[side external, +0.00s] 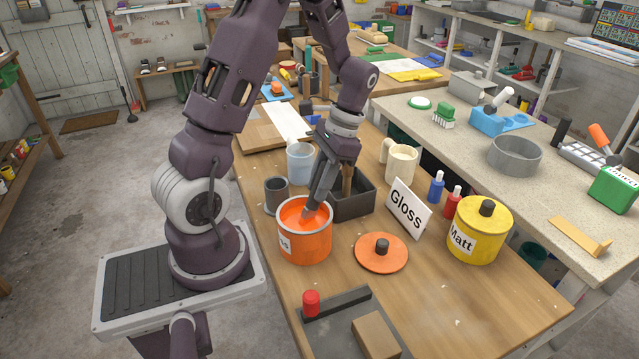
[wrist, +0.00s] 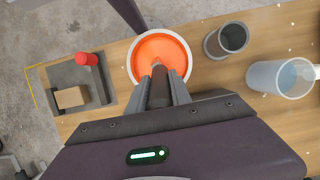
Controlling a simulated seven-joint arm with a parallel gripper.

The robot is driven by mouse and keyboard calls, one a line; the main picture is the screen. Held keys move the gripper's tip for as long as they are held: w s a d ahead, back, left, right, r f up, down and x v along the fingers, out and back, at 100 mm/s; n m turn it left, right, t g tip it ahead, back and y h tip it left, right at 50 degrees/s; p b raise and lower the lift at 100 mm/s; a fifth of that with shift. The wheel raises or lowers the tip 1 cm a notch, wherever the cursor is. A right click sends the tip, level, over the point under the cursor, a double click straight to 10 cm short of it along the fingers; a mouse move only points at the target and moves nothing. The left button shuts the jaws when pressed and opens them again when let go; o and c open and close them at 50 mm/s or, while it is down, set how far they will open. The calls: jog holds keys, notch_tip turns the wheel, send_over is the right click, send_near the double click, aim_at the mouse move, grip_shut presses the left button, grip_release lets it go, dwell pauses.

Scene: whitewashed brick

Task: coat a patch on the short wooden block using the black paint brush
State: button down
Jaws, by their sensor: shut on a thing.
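My gripper (side external: 318,190) is shut on a dark brush (wrist: 159,90), its handle between the fingers in the wrist view. The gripper reaches down at a tilt over the open orange paint tin (side external: 305,248), and the brush's lower end is at the orange paint (wrist: 165,50). The bristles are hidden, and how deep they are cannot be told. The short wooden block (side external: 377,335) lies on a dark grey base with a red knob (side external: 311,302) at the table's near edge. The block also shows at the left of the wrist view (wrist: 71,97).
The orange lid (side external: 381,253), "Gloss" sign (side external: 408,207) and yellow "Matt" tin (side external: 478,230) stand right of the orange tin. A dark cup (side external: 276,192), clear jug (side external: 300,163) and dark box (side external: 352,207) stand behind it. Bare table lies near the front right.

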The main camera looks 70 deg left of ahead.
jog(key=shift+r, duration=3.5)
jog(key=w+d+r+m+y, duration=0.1)
jog(key=w+d+r+m, duration=0.3)
jog(key=w+d, duration=0.9)
jog(key=s+d+f+n+g+h, duration=0.1)
jog(key=s+d+f+g, duration=0.15)
jog(key=s+d, duration=0.7)
jog(key=shift+w+d+f, duration=0.25)
jog(key=shift+w+f, duration=0.05)
jog(key=shift+f, duration=0.35)
jog(key=shift+w+d+f, duration=0.3)
jog(key=shift+f, duration=0.3)
jog(key=shift+w+d+f, duration=0.25)
jog(key=shift+w+f, duration=0.05)
jog(key=shift+f, duration=0.35)
